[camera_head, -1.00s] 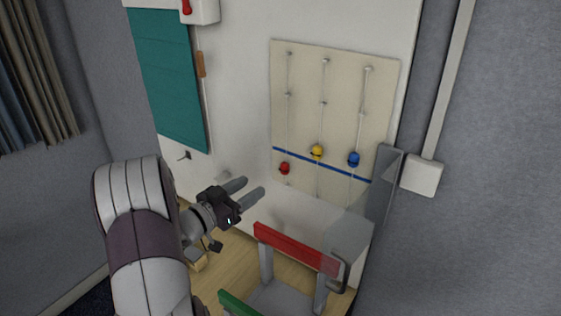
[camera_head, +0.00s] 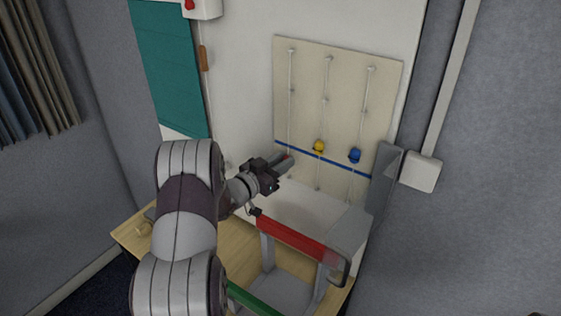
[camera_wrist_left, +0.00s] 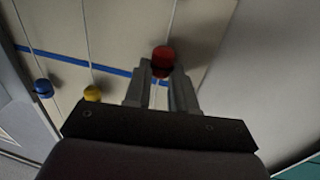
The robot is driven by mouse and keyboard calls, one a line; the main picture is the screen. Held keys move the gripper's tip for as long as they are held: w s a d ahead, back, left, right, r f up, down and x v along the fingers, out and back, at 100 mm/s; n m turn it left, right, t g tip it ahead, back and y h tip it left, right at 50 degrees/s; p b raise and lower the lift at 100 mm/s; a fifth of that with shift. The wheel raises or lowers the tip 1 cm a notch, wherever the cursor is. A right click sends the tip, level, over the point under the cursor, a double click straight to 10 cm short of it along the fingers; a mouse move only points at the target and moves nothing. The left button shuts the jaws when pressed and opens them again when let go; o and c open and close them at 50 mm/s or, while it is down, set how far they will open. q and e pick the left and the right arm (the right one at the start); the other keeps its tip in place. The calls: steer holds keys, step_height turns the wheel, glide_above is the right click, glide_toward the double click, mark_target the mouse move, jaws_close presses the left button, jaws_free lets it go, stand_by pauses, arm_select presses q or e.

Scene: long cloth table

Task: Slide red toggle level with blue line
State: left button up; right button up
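The red toggle (camera_wrist_left: 162,57) sits between the fingertips of my left gripper (camera_wrist_left: 161,69) in the left wrist view. The fingers lie close on both sides and look shut on it. In the head view my left gripper (camera_head: 287,160) hides most of the toggle; only a bit of red shows. The blue line (camera_head: 343,167) runs across the cream board (camera_head: 305,105). In the wrist view, which shows the board upside down, the line (camera_wrist_left: 60,57) passes between the fingers; the toggle is on its lower side on the board. My right gripper is out of view.
The yellow toggle (camera_head: 319,146) and blue toggle (camera_head: 355,155) sit just above the line on neighbouring tracks. A grey upright panel (camera_head: 384,180) stands right of the board. A red-fronted rack (camera_head: 295,240) stands below on the wooden table (camera_head: 140,238).

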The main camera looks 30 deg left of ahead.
arm_select(q)
steer(key=shift+r, duration=0.1)
jaws_close()
step_height(320, 180, up, 4)
steer(key=shift+r+p, duration=0.1)
steer(key=shift+p, duration=0.9)
steer(key=o, duration=0.8)
jaws_free()
steer(key=shift+s, duration=0.1)
steer(key=shift+s+f, duration=0.1)
steer(key=shift+f, duration=0.1)
steer(key=b, duration=0.5)
glide_toward(292, 143)
steer(key=v, duration=0.7)
steer(key=shift+d, duration=0.1)
